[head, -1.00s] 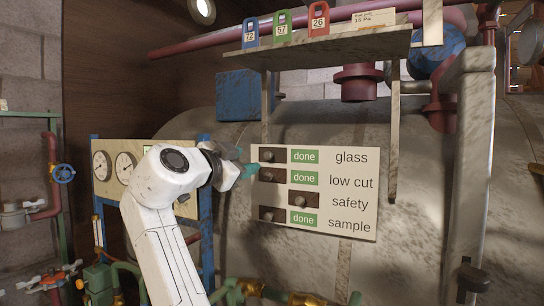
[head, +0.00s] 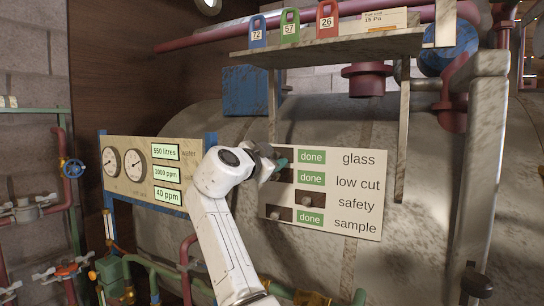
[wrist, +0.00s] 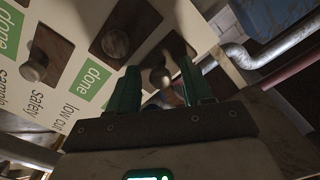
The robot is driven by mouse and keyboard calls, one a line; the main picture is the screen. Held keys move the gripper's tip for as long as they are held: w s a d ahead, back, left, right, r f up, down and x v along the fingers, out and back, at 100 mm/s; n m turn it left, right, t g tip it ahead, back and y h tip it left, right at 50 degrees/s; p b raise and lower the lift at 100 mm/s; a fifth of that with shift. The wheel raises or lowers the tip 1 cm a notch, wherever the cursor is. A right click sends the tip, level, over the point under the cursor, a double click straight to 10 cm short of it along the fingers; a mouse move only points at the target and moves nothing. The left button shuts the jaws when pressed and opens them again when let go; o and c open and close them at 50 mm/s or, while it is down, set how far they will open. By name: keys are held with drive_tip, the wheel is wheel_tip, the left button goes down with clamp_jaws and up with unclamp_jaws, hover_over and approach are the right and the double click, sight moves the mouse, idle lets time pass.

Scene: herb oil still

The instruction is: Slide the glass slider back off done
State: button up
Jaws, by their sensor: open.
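The white label panel (head: 345,170) has rows named glass, low cut, safety and sample. In the glass row, the green done label (head: 311,157) is uncovered, and the dark wooden glass slider (head: 288,152) is left of it, partly hidden by my gripper. My gripper (head: 281,161) is at the panel's left edge by this slider. In the wrist view its two green fingers (wrist: 158,85) are open, with the slider's round knob (wrist: 160,77) showing between them. Whether they touch the knob I cannot tell.
The low cut slider (wrist: 125,28) and its knob are close beside my left finger. The safety slider (head: 303,201) covers its label; the sample slider (head: 279,213) is left of its label. A shelf (head: 330,47) with tags overhangs the panel. A gauge board (head: 150,170) stands left.

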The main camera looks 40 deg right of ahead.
drive_tip(key=shift+c, duration=0.4)
clamp_jaws()
